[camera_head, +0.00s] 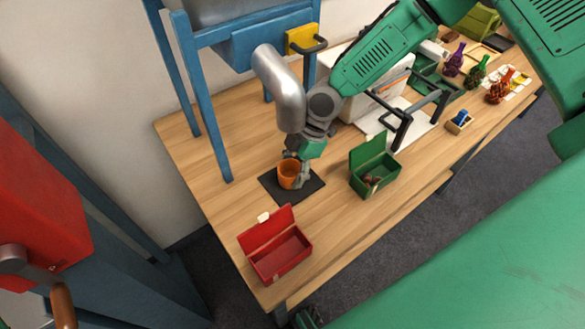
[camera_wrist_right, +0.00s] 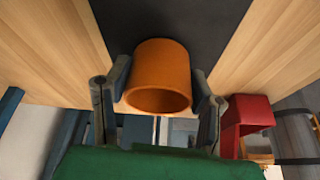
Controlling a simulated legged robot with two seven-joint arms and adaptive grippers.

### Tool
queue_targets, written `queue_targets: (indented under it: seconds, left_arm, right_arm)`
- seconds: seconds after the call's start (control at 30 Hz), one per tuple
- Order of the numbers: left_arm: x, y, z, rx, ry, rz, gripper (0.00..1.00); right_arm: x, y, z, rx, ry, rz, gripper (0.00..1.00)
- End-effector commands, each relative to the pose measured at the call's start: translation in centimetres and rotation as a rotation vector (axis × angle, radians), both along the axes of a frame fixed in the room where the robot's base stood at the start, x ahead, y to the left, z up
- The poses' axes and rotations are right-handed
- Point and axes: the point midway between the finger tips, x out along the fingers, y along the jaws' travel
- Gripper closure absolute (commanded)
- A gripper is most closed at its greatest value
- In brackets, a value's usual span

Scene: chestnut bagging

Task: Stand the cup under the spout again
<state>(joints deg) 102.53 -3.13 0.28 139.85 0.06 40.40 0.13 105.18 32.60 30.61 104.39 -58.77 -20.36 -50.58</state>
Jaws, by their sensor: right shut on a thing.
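The orange cup (camera_head: 287,174) is upright at the black mat (camera_head: 316,186), below the grey metal spout (camera_head: 279,88). My right gripper (camera_head: 297,176) is shut on the cup from its right side. In the right wrist view the cup (camera_wrist_right: 158,78) sits between the two fingers of my right gripper (camera_wrist_right: 158,92), with the black mat (camera_wrist_right: 190,25) behind it. I cannot tell whether the cup's base touches the mat. My gripper hides part of the cup's right side. My left gripper is not clearly in view.
An open red box (camera_head: 281,256) stands near the table's front left corner. An open green box (camera_head: 384,170) with brown chestnuts stands right of the mat. Blue frame legs (camera_head: 203,100) stand left of the spout. Bare wooden table (camera_head: 225,205) lies left of the mat.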

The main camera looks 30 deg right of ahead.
Motion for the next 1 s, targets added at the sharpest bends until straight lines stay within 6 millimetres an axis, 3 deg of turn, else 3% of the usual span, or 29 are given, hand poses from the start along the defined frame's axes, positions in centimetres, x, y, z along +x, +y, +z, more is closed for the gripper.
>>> queue_targets:
  seconds: [0.27, 0.3, 0.33, 0.67, 0.83, 1.0]
  left_arm:
    - [0.0, 0.0, -0.3, 0.000, 0.000, 0.000, 1.00]
    - [0.0, 0.0, -0.3, 0.000, 0.000, 0.000, 1.00]
    - [0.0, 0.0, -0.2, 0.000, 0.000, 0.000, 1.00]
    - [0.0, 0.0, -0.1, 0.000, 0.000, 0.000, 1.00]
    - [0.0, 0.0, -0.4, 0.000, 0.000, 0.000, 1.00]
    - [0.0, 0.0, -1.0, 0.000, 0.000, 0.000, 1.00]
  right_arm:
    - [0.0, -0.3, -0.4, 0.002, 0.000, -0.001, 1.00]
    - [0.0, -0.3, -0.4, 0.002, 0.000, -0.001, 0.41]
    - [0.0, -0.3, -0.4, 0.003, 0.000, -0.001, 0.31]
    - [0.0, -0.2, -0.2, 0.001, 0.000, 0.000, 0.31]
    - [0.1, -0.6, 1.2, 0.001, -0.004, -0.001, 0.31]
    - [0.1, -4.5, 0.9, 0.003, -0.001, -0.009, 0.31]
